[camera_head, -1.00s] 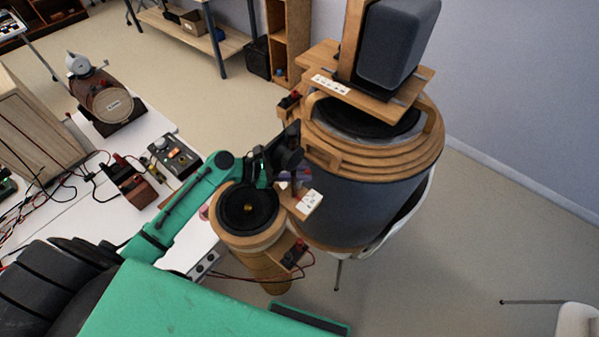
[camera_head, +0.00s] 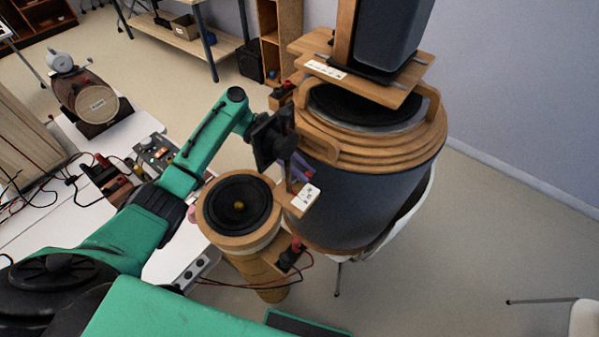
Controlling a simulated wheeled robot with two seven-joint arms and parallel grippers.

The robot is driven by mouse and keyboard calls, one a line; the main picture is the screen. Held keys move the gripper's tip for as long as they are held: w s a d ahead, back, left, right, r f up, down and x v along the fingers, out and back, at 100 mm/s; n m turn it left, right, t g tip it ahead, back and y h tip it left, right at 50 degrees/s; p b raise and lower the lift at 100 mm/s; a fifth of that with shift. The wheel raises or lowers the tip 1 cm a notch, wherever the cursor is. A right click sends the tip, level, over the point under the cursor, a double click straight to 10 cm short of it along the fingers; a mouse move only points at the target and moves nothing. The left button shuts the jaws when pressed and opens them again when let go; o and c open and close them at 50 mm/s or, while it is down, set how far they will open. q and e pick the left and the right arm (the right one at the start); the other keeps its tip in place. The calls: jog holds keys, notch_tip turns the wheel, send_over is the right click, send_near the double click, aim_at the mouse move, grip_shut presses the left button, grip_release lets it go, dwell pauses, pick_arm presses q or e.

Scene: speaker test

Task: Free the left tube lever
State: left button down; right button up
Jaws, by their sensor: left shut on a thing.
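The left tube (camera_head: 268,270) is a narrow wooden cylinder with a black speaker cone (camera_head: 238,204) on its top, leaning slightly. A small wooden bracket with a white label (camera_head: 305,198) juts from its right side toward the large dark tube (camera_head: 352,208). My left gripper (camera_head: 299,170) comes in from above, between the two tubes. It is shut on a small purplish part just above the label, apparently the left tube lever (camera_head: 303,171). The fingertips are small and partly hidden, so the exact hold is unclear. My right gripper is out of view.
Wooden rings (camera_head: 372,152) top the large tube, with a grey speaker box (camera_head: 390,38) on a board above. A terminal block (camera_head: 291,255) with red cables sits low on the left tube. Electronics crowd the white table (camera_head: 50,235).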

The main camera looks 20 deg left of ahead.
pick_arm(q)
jog(key=shift+s+d+f+m+g+y+b, duration=0.1)
jog(key=shift+s+d+m+g+y+b, duration=0.1)
jog(key=shift+m+g+y+b, duration=0.6)
jog(key=shift+s+d+f+m+g+y+b, duration=0.15)
jog(key=shift+m+g+y, duration=0.25)
jog(key=shift+m+g, duration=0.85)
jog(key=shift+s+a, duration=0.1)
jog(key=c, duration=1)
grip_release()
jog(key=shift+r+g, duration=0.1)
jog(key=shift+g, duration=0.15)
jog(key=shift+c, duration=0.2)
jog(key=shift+r, duration=0.1)
